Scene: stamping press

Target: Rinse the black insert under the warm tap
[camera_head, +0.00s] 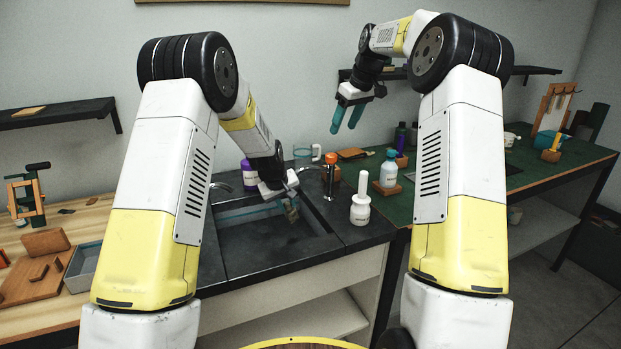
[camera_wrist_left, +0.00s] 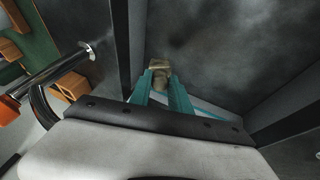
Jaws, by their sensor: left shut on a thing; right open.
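My left gripper (camera_head: 284,192) is over the dark sink (camera_head: 265,243), with its fingers pointing down into the basin. In the left wrist view its teal fingers (camera_wrist_left: 166,88) are shut on a small tan-brown piece (camera_wrist_left: 159,66). It looks brownish rather than black, and its lower part is hard to make out. A tap with an orange top (camera_head: 330,158) stands at the sink's back right. Its metal spout (camera_wrist_left: 66,64) shows left of the held piece, apart from it in the picture. I see no clear water stream. My right gripper (camera_head: 347,117) is open and empty, raised above the back counter.
A white bottle with a long neck (camera_head: 360,208) stands right of the sink. A white bottle with a blue top (camera_head: 389,170) stands on the green counter (camera_head: 440,200). A wooden bench (camera_head: 85,225) with a grey tray is at left.

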